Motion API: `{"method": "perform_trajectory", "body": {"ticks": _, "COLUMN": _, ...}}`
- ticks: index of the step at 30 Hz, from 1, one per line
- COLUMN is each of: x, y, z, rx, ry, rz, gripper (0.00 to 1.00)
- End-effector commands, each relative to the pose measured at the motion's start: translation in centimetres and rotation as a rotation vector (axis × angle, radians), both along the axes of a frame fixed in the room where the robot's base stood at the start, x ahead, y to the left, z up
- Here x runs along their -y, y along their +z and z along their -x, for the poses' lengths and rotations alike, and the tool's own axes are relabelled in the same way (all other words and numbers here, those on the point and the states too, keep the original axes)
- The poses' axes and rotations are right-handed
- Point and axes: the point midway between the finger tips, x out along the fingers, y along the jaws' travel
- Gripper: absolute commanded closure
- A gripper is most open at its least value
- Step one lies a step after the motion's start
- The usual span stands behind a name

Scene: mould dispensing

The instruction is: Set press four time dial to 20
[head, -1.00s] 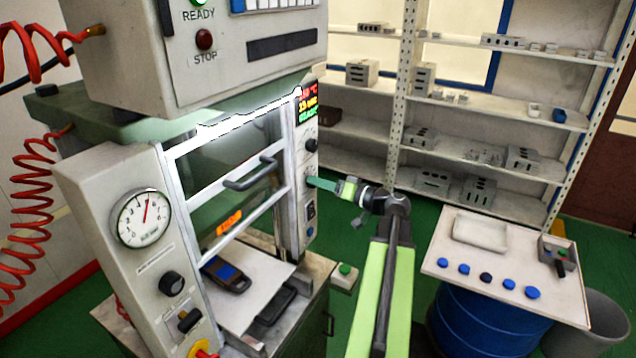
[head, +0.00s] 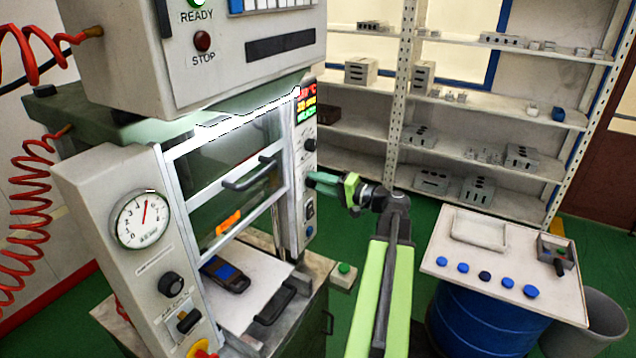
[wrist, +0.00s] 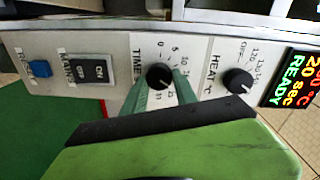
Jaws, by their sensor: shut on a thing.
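My gripper (wrist: 163,84) is shut on the time dial, with one green finger at each side of the knob. The display (wrist: 297,80) reads 20 sec and READY.
A blue drum (head: 480,315) carries a board with blue discs. Shelves (head: 470,150) stand behind.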

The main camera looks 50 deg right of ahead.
Motion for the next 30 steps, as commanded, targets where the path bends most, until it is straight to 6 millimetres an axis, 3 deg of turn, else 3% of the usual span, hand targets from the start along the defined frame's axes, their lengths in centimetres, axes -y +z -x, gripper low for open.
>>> {"method": "perform_trajectory", "body": {"ticks": 14, "x": -0.32, "y": 0.37, "z": -0.12, "rx": 0.007, "ry": 0.008, "rz": -0.017, "gripper": 1.00}}
{"method": "perform_trajectory", "body": {"ticks": 15, "x": -0.32, "y": 0.37, "z": -0.12, "rx": 0.007, "ry": 0.008, "rz": -0.017, "gripper": 0.62}}
{"method": "perform_trajectory", "body": {"ticks": 19, "x": -0.28, "y": 0.32, "z": -0.12, "rx": 0.006, "ry": 0.006, "rz": -0.016, "gripper": 0.45}}
{"method": "perform_trajectory", "body": {"ticks": 30, "x": 0.00, "y": 0.23, "z": 0.42, "rx": 0.003, "ry": 0.001, "rz": -0.014, "gripper": 0.44}}
